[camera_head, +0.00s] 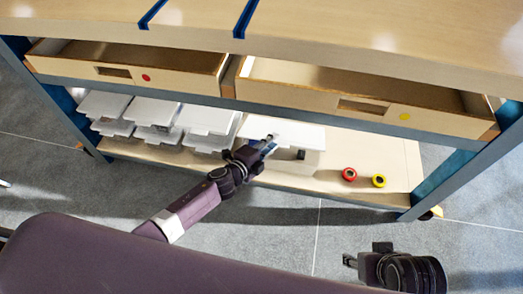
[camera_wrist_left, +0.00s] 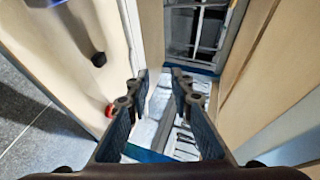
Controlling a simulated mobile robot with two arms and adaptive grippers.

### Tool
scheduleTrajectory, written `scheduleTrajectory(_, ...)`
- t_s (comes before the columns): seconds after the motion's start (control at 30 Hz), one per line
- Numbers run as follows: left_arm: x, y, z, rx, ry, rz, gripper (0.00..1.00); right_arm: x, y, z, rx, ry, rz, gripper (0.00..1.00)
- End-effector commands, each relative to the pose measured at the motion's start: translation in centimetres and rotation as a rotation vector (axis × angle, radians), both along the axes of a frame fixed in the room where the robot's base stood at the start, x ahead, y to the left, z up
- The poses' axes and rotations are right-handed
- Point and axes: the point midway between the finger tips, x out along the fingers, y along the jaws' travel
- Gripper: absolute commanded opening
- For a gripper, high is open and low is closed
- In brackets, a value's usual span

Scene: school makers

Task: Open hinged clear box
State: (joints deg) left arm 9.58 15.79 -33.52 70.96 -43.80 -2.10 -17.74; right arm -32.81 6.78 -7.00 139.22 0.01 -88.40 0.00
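A pale, wide-topped box (camera_head: 298,134) stands on the lower shelf, right of the stacked boxes. A small dark piece (camera_head: 301,154) shows at its front; I take this to be the dark knob (camera_wrist_left: 98,59) in the left wrist view. My left gripper (camera_head: 268,143) is at the box's left front edge, its tips over the top; contact is unclear. In the left wrist view my left gripper (camera_wrist_left: 160,78) is open, with nothing clearly held, and a box interior with pale and metallic contents (camera_wrist_left: 165,115) shows between and beyond the fingers. My right gripper (camera_head: 350,261) is over the floor, away from the shelf.
Several stacked clear-white boxes (camera_head: 155,112) fill the shelf's left. A red tape roll (camera_head: 349,174) and a yellow one (camera_head: 379,181) lie to the right. Two open wooden drawers (camera_head: 130,68) and (camera_head: 365,98) hang above the shelf (camera_head: 335,150). A blue-grey post (camera_head: 440,187) bounds the right.

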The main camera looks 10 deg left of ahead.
Motion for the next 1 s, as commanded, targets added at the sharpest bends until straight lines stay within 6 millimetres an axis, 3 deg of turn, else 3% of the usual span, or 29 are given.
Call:
scheduleTrajectory(0.2, -3.1, 1.2, 1.1, 0.0, 0.001, -0.003, 0.21, 0.0, 0.0, 0.0, -0.001, 0.0, 0.0, 0.4)
scheduleTrajectory(0.43, -5.3, 2.2, 2.0, -0.001, 0.0, -0.003, 0.21, 0.0, 0.0, 0.0, -0.001, 0.0, 0.001, 0.4)
scheduleTrajectory(1.0, -5.9, 2.5, 2.4, -0.001, -0.001, -0.003, 0.21, 0.0, 0.0, 0.0, -0.001, 0.001, 0.0, 0.4)
